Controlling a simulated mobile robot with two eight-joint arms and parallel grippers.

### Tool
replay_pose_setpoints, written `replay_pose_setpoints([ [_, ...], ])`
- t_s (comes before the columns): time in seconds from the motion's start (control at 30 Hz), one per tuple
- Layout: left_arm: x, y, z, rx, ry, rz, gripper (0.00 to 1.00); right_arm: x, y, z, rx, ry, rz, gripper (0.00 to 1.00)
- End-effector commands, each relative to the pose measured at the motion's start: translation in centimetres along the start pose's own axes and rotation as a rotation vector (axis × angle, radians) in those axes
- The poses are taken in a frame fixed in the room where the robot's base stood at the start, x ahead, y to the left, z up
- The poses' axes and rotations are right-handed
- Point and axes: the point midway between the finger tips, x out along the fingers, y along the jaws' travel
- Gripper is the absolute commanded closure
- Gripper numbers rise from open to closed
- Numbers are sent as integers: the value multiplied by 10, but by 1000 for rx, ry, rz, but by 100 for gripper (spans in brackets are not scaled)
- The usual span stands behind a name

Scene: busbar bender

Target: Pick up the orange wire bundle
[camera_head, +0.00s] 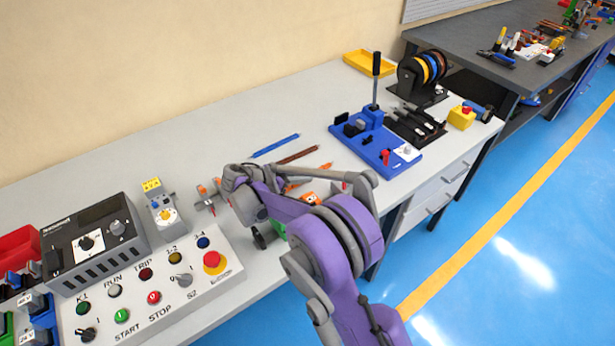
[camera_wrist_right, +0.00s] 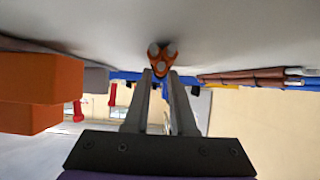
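The orange wire bundle (camera_wrist_right: 161,57) shows end-on in the right wrist view, with pale round ends, against the grey bench top. My right gripper (camera_wrist_right: 161,75) has its two fingertips close together at the lower edge of the bundle. Whether they press on it or only straddle it is unclear. In the head view an orange strip of the bundle (camera_head: 325,167) shows past my right arm, which covers much of that spot; the fingertips are hidden there. My left gripper is in neither view.
Blue (camera_head: 275,146) and brown (camera_head: 298,156) bundles lie behind on the bench. A blue bending tool (camera_head: 376,155) with an upright lever stands to the right. A control panel (camera_head: 150,290) stands front left. A large orange block (camera_wrist_right: 40,92) is close in the wrist view.

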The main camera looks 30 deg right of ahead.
Motion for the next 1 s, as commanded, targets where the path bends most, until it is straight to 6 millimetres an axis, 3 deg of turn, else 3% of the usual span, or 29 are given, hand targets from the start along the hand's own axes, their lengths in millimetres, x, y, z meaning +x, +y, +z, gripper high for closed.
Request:
replay_pose_setpoints([
  [0.57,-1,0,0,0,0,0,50,-3,0,-6,0,1,0,100],
  [1.0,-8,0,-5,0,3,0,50,-42,0,-76,0,0,0,100],
])
